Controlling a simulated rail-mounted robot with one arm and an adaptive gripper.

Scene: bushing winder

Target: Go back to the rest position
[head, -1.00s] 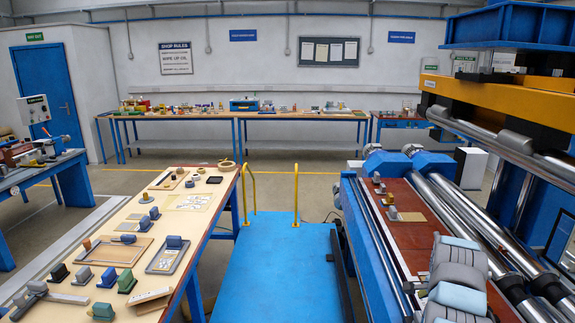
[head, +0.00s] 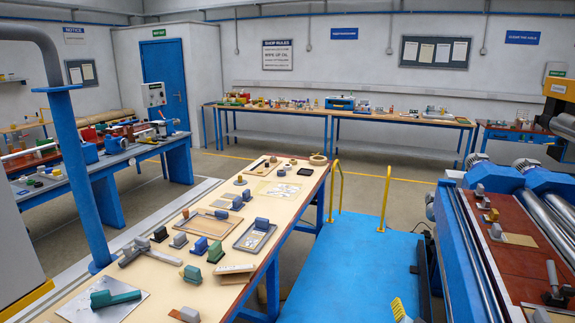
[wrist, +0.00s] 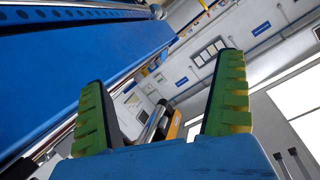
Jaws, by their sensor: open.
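My gripper (wrist: 163,78) shows in the wrist view with its two green-padded fingers spread wide apart. Nothing is between the fingers. The wrist view is tilted and looks past the fingers toward the pale back wall and its notice board. A large blue beam (wrist: 90,50) fills the upper left of that view, behind the left finger. I cannot make out my gripper in the head view.
A long workbench (head: 160,275) with several small blocks, trays and tools runs down the middle. A blue platform (head: 345,265) with yellow handrails (head: 385,200) lies between it and the roller machine (head: 475,255) at right. A blue post (head: 75,170) stands at left.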

